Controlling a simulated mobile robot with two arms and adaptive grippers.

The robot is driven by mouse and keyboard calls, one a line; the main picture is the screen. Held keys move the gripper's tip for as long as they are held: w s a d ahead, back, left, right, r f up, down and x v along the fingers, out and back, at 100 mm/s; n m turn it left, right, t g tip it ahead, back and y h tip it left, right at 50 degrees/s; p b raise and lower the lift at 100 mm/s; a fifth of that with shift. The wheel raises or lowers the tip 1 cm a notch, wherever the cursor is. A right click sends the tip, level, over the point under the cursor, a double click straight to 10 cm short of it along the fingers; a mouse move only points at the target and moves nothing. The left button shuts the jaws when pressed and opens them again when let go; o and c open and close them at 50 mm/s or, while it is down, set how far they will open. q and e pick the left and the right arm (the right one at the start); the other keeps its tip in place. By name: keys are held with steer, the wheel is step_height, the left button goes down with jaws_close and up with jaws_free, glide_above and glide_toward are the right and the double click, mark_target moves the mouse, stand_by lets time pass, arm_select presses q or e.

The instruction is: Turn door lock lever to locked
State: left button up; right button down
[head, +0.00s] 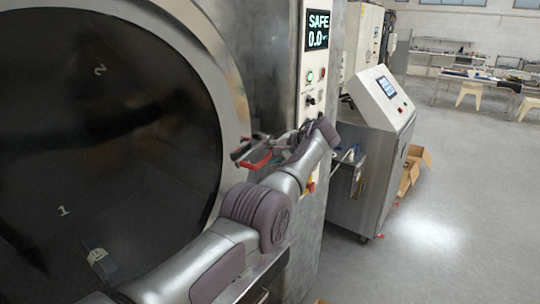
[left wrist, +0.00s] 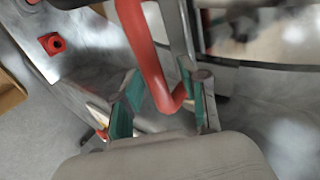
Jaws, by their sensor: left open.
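The door lock lever has a red handle (head: 256,162) and sits at the right rim of the large round door (head: 110,120), partly hidden by my gripper. In the left wrist view the red handle (left wrist: 150,55) comes down from the top, and its rounded end lies between the green finger pads. My left gripper (left wrist: 160,98) is open around the handle's end, not closed on it. In the head view the left gripper (head: 277,151) is at the lever, with its fingers small and partly hidden by my wrist. My right gripper is not in view.
A panel with a display reading SAFE 0.0 (head: 317,31) and buttons stands right of the door. A grey console cabinet (head: 375,140) with a screen is further right, with a cardboard box (head: 413,168) beside it. The floor at right is clear.

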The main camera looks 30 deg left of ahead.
arm_select(q)
steer(key=v, duration=1.2)
